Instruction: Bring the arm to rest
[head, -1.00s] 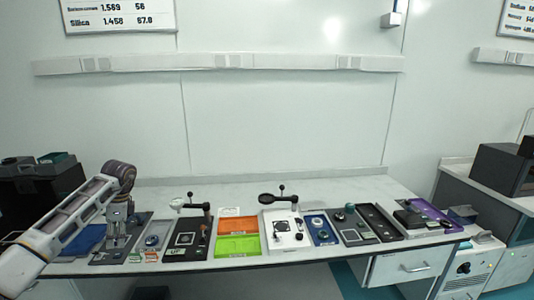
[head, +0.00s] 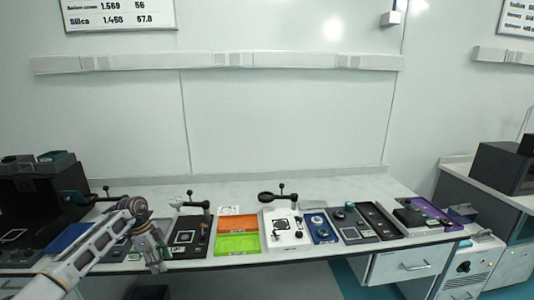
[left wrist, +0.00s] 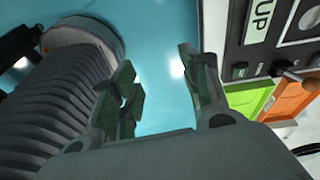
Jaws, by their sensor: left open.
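My left arm comes in from the lower left in the head view. Its gripper (head: 156,262) hangs down at the table's front edge, in front of the left part of the row of trays. In the left wrist view the two fingers (left wrist: 160,95) are apart with nothing between them, over the teal floor. My right gripper is not in view.
The white table (head: 340,190) carries a row of trays: a black one (head: 202,226), an orange and green one (head: 238,225), a white one (head: 285,236) and a blue one (head: 323,238). A dark box (head: 40,195) stands far left.

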